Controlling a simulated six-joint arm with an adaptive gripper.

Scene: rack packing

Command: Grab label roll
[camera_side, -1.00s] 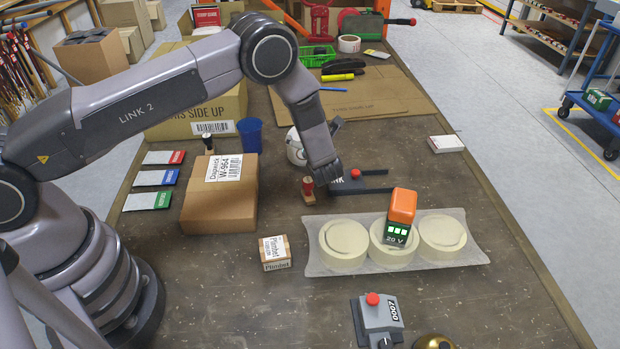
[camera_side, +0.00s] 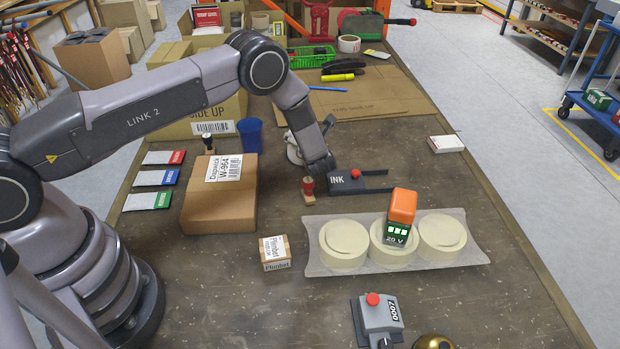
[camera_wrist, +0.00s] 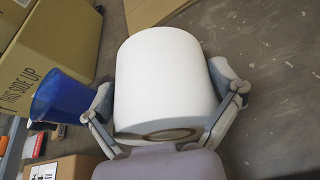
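The label roll (camera_wrist: 168,75) is a thick white roll with a brown core ring at its near end. It fills the middle of the wrist view. My gripper (camera_wrist: 170,95) has its two fingers spread wide, one on each side of the roll, with little or no gap showing; firm contact cannot be made out. In the side view my gripper (camera_side: 308,152) is beyond the end of my arm, which hides much of it and of the roll (camera_side: 292,150). The roll appears to be on the bench there.
A blue cup (camera_side: 250,135) and a brown carton (camera_side: 222,195) stand to the left. A flat cardboard sheet (camera_side: 365,100) lies behind. The bench to the right is mostly clear.

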